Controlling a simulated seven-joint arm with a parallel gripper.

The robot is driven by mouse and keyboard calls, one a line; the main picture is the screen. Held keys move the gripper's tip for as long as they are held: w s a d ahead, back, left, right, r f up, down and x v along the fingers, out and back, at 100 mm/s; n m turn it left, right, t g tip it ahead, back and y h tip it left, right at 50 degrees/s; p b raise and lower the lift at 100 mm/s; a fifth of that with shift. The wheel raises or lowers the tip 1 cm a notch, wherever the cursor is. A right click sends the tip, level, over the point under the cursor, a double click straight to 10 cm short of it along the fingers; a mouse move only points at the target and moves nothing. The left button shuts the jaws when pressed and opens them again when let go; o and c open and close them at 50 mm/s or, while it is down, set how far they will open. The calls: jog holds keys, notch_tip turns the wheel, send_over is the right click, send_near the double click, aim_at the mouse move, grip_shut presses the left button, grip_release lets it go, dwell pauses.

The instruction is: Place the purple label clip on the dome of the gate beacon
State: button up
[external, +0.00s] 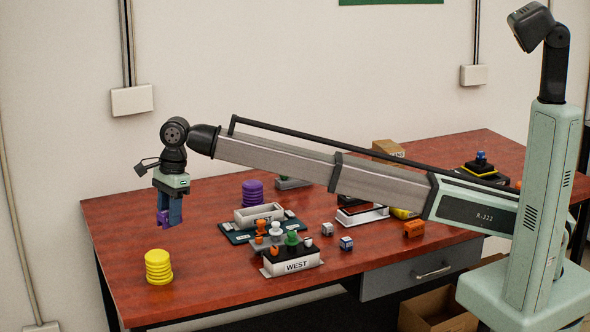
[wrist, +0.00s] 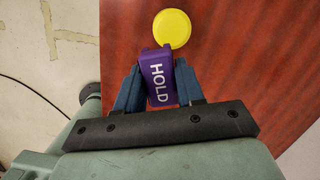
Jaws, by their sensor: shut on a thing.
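My gripper (external: 169,217) is shut on the purple label clip (external: 163,216) and holds it above the left part of the table. In the wrist view the clip (wrist: 159,78) sits between the two blue fingers of my gripper (wrist: 157,68) and reads "HOLD". A blue-domed device on a black and yellow base (external: 481,164) stands at the back right, far from my gripper. It looks like a beacon, but I can read no name on it, so I cannot tell if it is the gate beacon.
A stack of yellow discs (external: 158,267) stands below and in front of my gripper, near the table's left edge.

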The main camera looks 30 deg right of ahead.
notch_tip(320, 180, up, 2)
send_over(155, 254)
jog(key=f, duration=0.5)
jog(key=shift+d+f, duration=0.15)
jog(key=shift+d, duration=0.15)
jog(key=shift+f, duration=2.3)
jog(key=shift+f, duration=0.15)
jog(key=o, duration=1)
jog(key=r, duration=0.4)
jog(key=d+r, duration=0.1)
jog(key=r, duration=0.7)
jog(key=shift+w+d+r, duration=0.15)
jog(key=shift+w+d, duration=0.1)
jog(key=shift+w, duration=0.15)
